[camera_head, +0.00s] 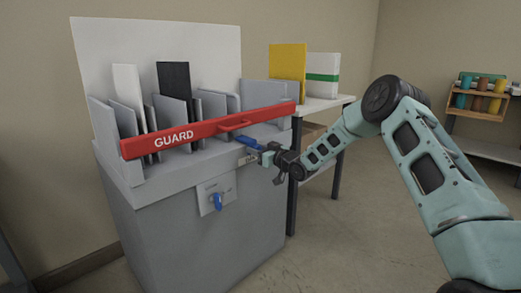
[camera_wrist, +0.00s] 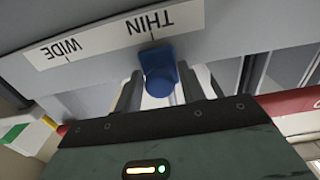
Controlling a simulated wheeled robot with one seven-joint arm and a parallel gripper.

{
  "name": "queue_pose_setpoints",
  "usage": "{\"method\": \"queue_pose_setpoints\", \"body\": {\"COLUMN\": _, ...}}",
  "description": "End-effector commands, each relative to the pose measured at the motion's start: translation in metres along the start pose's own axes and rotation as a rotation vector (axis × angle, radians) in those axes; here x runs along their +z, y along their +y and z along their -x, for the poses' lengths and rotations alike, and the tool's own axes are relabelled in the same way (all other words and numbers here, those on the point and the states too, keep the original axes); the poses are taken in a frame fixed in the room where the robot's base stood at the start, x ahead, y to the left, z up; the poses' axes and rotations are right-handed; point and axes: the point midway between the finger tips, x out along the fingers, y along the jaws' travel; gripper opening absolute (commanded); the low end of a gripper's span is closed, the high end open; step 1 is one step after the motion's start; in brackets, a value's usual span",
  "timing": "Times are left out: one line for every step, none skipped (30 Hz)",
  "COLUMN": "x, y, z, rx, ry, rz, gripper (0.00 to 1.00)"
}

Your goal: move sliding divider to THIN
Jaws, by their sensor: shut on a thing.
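The sliding divider's blue knob (camera_head: 247,143) is at the right end of the grey machine's front, below the red guard bar. It also shows in the wrist view (camera_wrist: 160,75), just below the THIN end of the white WIDE–THIN label (camera_wrist: 100,38). The knob's base is almost in line with the THIN tick, a touch to its right. My gripper (camera_head: 264,150) reaches in from the right and is shut on the knob, with a finger on each side in the wrist view. The divider plate behind the knob cannot be told from the other grey plates.
The red GUARD bar (camera_head: 205,131) with its handle runs across the machine (camera_head: 200,245) close above my gripper. A side table (camera_head: 325,104) holds yellow and white-green boards. Open floor lies to the right.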

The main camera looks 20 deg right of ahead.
Motion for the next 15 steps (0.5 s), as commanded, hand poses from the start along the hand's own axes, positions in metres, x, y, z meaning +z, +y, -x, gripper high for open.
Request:
{"method": "queue_pose_setpoints", "body": {"x": 0.0015, "y": -0.0062, "z": -0.0006, "rx": -0.012, "ry": -0.002, "rz": -0.001, "gripper": 0.00}}
{"method": "queue_pose_setpoints", "body": {"x": 0.0015, "y": -0.0064, "z": -0.0006, "rx": -0.013, "ry": -0.002, "rz": -0.001, "gripper": 0.00}}
{"method": "queue_pose_setpoints", "body": {"x": 0.0017, "y": -0.0067, "z": -0.0007, "rx": -0.013, "ry": -0.002, "rz": -0.002, "gripper": 0.48}}
{"method": "queue_pose_setpoints", "body": {"x": 0.0017, "y": -0.0068, "z": -0.0006, "rx": -0.013, "ry": -0.002, "rz": -0.002, "gripper": 0.49}}
{"method": "queue_pose_setpoints", "body": {"x": 0.0017, "y": -0.0066, "z": -0.0006, "rx": -0.013, "ry": -0.002, "rz": -0.002, "gripper": 0.49}}
{"method": "queue_pose_setpoints", "body": {"x": 0.0016, "y": -0.0063, "z": -0.0007, "rx": -0.013, "ry": -0.002, "rz": -0.002, "gripper": 0.49}}
{"method": "queue_pose_setpoints", "body": {"x": 0.0016, "y": -0.0061, "z": -0.0007, "rx": -0.012, "ry": -0.002, "rz": -0.002, "gripper": 0.49}}
{"method": "queue_pose_setpoints", "body": {"x": 0.0016, "y": -0.0059, "z": -0.0007, "rx": -0.012, "ry": -0.002, "rz": -0.002, "gripper": 0.49}}
{"method": "queue_pose_setpoints", "body": {"x": 0.0015, "y": -0.0057, "z": -0.0007, "rx": -0.011, "ry": -0.002, "rz": -0.002, "gripper": 0.49}}
{"method": "queue_pose_setpoints", "body": {"x": 0.0015, "y": -0.0055, "z": -0.0007, "rx": -0.011, "ry": -0.002, "rz": -0.002, "gripper": 0.49}}
{"method": "queue_pose_setpoints", "body": {"x": 0.0015, "y": -0.0054, "z": -0.0007, "rx": -0.011, "ry": -0.002, "rz": -0.002, "gripper": 0.49}}
{"method": "queue_pose_setpoints", "body": {"x": 0.0014, "y": -0.0051, "z": -0.0006, "rx": -0.011, "ry": -0.002, "rz": -0.002, "gripper": 0.49}}
{"method": "queue_pose_setpoints", "body": {"x": 0.0013, "y": -0.0050, "z": -0.0002, "rx": -0.010, "ry": -0.002, "rz": -0.001, "gripper": 0.49}}
{"method": "queue_pose_setpoints", "body": {"x": 0.0012, "y": -0.0048, "z": 0.0006, "rx": -0.010, "ry": -0.002, "rz": -0.001, "gripper": 0.49}}
{"method": "queue_pose_setpoints", "body": {"x": 0.0010, "y": -0.0046, "z": 0.0024, "rx": -0.010, "ry": -0.002, "rz": -0.001, "gripper": 0.49}}
